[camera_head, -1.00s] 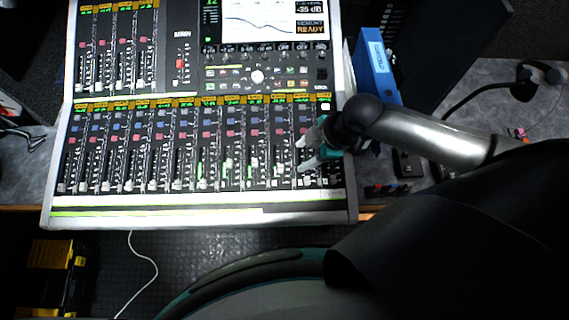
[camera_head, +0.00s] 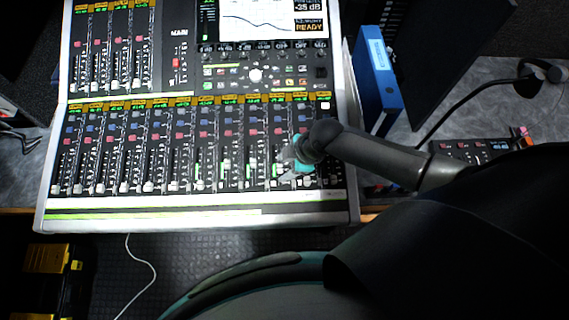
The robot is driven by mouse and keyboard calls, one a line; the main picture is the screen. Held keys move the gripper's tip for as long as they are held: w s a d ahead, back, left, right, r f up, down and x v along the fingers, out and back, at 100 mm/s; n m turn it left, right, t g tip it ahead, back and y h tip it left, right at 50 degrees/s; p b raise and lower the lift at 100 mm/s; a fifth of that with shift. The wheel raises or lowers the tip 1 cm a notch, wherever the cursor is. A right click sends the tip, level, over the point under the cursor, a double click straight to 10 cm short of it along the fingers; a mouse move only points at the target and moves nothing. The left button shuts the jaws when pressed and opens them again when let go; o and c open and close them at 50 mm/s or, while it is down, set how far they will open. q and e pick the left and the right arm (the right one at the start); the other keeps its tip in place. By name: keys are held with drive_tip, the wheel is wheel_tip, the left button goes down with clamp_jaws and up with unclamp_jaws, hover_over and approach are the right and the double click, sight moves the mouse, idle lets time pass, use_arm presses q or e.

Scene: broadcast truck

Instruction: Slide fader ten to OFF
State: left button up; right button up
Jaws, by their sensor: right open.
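The mixing console (camera_head: 300,208) fills the left and centre of the view, with a long lower row of channel faders and a shorter upper row at the left. Numbers on the strips are too small to read, so I cannot tell fader ten for certain. My right gripper (camera_head: 286,169) is over the right end of the lower fader row, its pale fingers apart and pointing left. It covers part of the strips there. I cannot tell whether a finger touches a fader cap. My left gripper is not in view.
A blue binder (camera_head: 378,80) stands upright just right of the console. A dark monitor (camera_head: 440,45) and a headset (camera_head: 540,70) are farther right, with a small button box (camera_head: 470,150) below. A yellow and black case (camera_head: 50,258) is on the floor at lower left.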

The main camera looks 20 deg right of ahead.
clamp_jaws()
idle(0.4)
idle(0.9)
